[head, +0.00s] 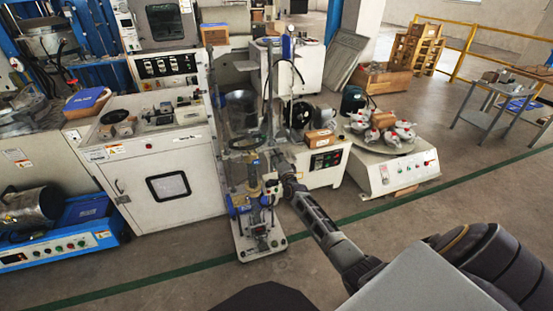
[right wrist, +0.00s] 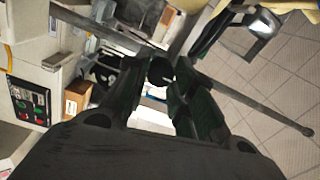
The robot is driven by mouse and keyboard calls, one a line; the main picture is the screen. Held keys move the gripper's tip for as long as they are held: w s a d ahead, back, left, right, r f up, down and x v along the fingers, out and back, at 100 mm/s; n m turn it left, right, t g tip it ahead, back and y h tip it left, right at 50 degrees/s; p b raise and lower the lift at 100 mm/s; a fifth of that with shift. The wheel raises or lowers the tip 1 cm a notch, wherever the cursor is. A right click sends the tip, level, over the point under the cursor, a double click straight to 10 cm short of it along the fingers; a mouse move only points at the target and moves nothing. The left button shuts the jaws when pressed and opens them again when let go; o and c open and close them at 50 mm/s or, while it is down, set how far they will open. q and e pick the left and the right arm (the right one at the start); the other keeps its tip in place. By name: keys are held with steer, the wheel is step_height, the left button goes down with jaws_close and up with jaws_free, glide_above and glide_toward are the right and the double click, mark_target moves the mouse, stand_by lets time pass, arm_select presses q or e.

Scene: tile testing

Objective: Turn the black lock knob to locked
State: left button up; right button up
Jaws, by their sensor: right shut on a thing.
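The black lock knob (right wrist: 160,70) shows in the right wrist view as a round dark end between the fingertips of my right gripper (right wrist: 165,88). The gripper is shut on it. In the head view my right gripper (head: 278,172) reaches in from the lower right to the upright test stand (head: 247,205). There the gripper hides the knob, and I cannot read its turn position. My left gripper is not in view.
A white cabinet machine (head: 150,190) stands left of the stand. A white machine with a dark control panel (head: 325,160) is close behind the gripper. A round-table machine (head: 395,175) stands to the right. The floor in front is open.

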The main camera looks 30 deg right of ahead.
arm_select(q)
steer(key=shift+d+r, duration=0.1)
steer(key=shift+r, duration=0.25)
arm_select(e)
steer(key=shift+m, duration=0.3)
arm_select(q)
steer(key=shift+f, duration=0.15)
arm_select(e)
steer(key=o, duration=1.1)
steer(key=shift+c, duration=0.2)
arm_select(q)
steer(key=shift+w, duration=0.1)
arm_select(e)
steer(key=v, duration=1.2)
